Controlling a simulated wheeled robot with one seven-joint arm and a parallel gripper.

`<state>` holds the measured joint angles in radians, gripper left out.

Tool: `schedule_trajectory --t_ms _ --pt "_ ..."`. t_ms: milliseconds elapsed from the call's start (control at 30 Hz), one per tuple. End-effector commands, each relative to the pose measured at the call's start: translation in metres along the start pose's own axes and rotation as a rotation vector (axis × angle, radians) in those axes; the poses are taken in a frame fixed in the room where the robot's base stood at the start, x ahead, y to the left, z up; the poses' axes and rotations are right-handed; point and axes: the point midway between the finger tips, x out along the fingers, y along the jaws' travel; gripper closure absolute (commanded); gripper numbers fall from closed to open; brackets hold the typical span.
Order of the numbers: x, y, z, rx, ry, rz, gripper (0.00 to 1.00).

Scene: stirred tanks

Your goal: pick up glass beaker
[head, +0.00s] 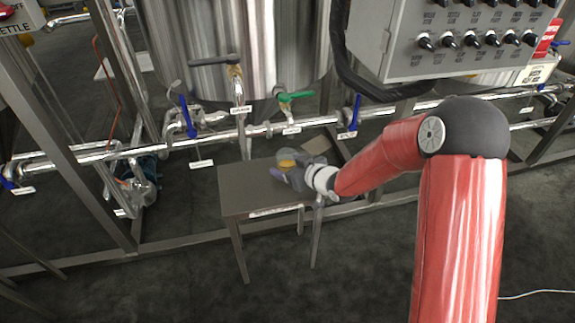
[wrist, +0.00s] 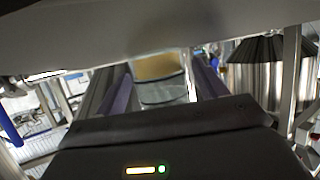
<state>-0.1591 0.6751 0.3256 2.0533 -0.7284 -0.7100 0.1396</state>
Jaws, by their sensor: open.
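The glass beaker (head: 286,157) with yellow-brown contents is at the small metal table (head: 245,190) in the head view. It also shows in the wrist view (wrist: 162,88), between my two fingers. My gripper (head: 291,173) is at the right part of the table, with the beaker at its fingers. In the wrist view my gripper (wrist: 160,92) is open, with a finger on either side of the beaker. The gripper's body hides the beaker's lower part there, and I cannot tell whether the fingers touch the glass.
A large steel tank (head: 235,50) stands behind the table. Pipes with a green-handled valve (head: 296,96) and blue-handled valves (head: 188,115) run just behind and above the tabletop. A control box (head: 455,40) hangs at upper right. The tabletop's left part is bare, and the floor in front is open.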

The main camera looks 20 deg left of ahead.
Motion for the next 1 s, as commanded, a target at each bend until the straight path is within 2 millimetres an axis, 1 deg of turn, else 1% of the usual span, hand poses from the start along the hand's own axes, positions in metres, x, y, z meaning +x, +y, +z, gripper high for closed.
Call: schedule_trajectory --t_ms 67,267,633,667,867,1000 --pt "0.0035 -0.0001 -0.0002 -0.001 0.0 0.0 0.29" --pt "0.0034 0.0001 -0.0001 0.0 0.0 0.001 0.29" --pt "0.0031 0.0002 -0.0002 0.0 0.0 0.001 0.77" --pt "0.0031 0.0002 -0.0005 0.0 0.001 0.001 0.79" --pt "0.003 0.0002 -0.0007 0.0 0.001 0.001 0.79" --pt "0.0013 0.0005 -0.0049 -0.001 0.002 0.001 0.79"
